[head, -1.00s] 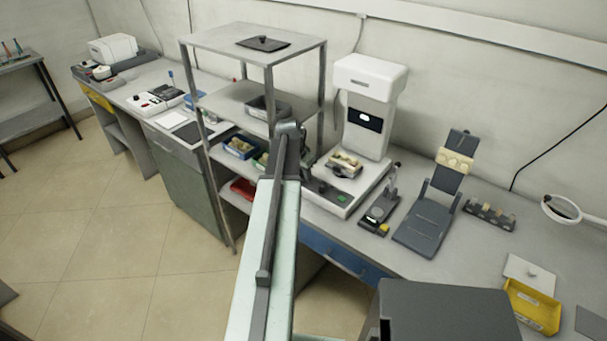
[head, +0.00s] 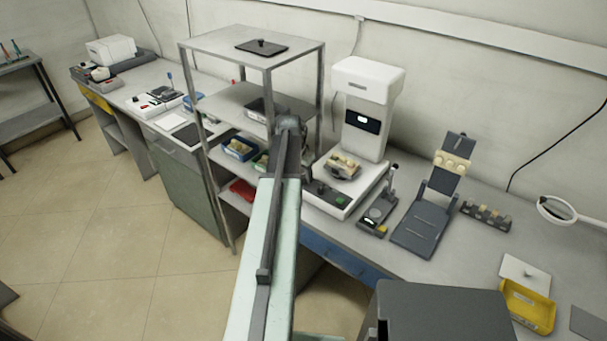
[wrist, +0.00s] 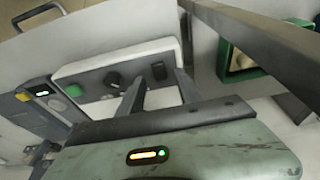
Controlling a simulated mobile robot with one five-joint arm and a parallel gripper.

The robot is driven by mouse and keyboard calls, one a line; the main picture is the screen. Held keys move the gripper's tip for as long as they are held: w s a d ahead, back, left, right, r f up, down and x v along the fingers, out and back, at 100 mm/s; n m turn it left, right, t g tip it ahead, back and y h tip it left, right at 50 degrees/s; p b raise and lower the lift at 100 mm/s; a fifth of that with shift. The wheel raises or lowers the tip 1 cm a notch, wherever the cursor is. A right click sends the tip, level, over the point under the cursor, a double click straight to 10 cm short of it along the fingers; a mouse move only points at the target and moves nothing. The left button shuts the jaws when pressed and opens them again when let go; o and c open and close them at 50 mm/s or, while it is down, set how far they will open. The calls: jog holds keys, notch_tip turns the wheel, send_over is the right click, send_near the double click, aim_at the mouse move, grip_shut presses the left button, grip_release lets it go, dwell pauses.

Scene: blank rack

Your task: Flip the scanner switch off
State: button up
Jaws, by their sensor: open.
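The scanner (head: 366,118) is a tall white machine with a small lit display, standing on the bench right of the shelf rack. In the head view my arm partly hides the gripper.
A metal shelf rack (head: 252,45) with bins stands close left of the scanner. A small stand (head: 379,212), a dark folding holder (head: 425,222) and a yellow tray (head: 528,305) lie to the right. A tan-topped piece (head: 343,166) sits on the scanner's base.

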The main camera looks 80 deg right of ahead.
jog(key=p+v, duration=0.5)
jog(key=v, duration=0.1)
jog(key=shift+r, duration=0.25)
jog(key=shift+a, duration=0.1)
